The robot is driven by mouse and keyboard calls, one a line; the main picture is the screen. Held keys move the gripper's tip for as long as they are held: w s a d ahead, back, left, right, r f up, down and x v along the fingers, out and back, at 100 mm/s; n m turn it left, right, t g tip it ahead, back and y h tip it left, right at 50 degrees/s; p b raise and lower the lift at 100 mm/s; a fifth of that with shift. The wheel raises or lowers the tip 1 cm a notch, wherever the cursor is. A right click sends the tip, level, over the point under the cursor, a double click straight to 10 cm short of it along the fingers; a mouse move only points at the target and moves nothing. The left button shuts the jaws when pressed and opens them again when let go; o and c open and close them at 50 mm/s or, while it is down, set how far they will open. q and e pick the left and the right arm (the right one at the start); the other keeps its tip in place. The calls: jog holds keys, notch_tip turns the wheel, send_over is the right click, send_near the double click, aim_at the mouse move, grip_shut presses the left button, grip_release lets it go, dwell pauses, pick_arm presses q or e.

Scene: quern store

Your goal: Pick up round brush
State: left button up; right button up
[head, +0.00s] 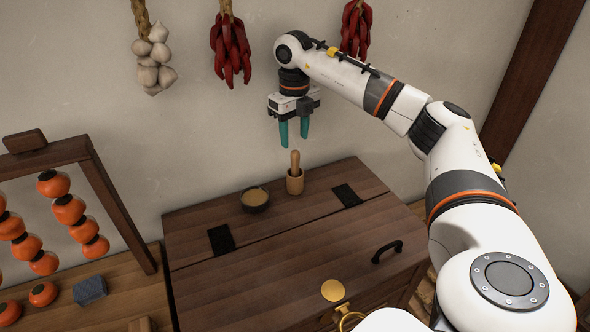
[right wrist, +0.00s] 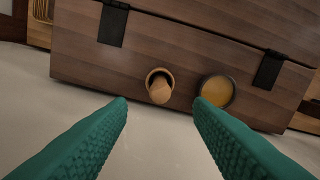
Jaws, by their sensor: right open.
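My right gripper (head: 294,141) is open and empty, pointing down in the air above the back of the wooden chest. Below it a small wooden cup (head: 295,187) holds a rounded wooden stick (head: 295,161) standing upright; I cannot tell whether this is the round brush, as no bristles show. In the right wrist view the stick (right wrist: 160,92) and cup (right wrist: 150,76) lie just beyond the gap between the teal fingertips (right wrist: 160,102), apart from them. My left gripper is not in view.
A dark bowl (head: 255,206) with tan contents stands left of the cup on the chest (head: 290,245). The wall is close behind, hung with garlic (head: 152,65) and red chillies (head: 230,50). A wooden rack of orange fruit (head: 68,210) stands left. The chest's front top is clear.

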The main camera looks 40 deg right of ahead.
aim_at(295, 151)
jog(key=shift+s+a+f+p, duration=0.1)
jog(key=shift+s+f+p, duration=0.05)
jog(key=shift+f, duration=0.45)
jog(key=shift+s+a+f+p, duration=0.1)
jog(key=shift+f+p, duration=0.05)
jog(key=shift+f, duration=0.4)
jog(key=f+p, duration=0.1)
jog(key=f, duration=0.1)
jog(key=f+p, duration=0.1)
jog(key=f, duration=0.1)
jog(key=shift+w+d+f, duration=0.1)
jog(key=shift+d+f, duration=0.1)
jog(key=shift+f+p, duration=0.3)
jog(key=shift+f, duration=0.2)
grip_shut()
notch_tip(295, 151, up, 9)
jog(key=b, duration=0.3)
jog(key=shift+f, duration=0.1)
jog(key=shift+r, duration=0.65)
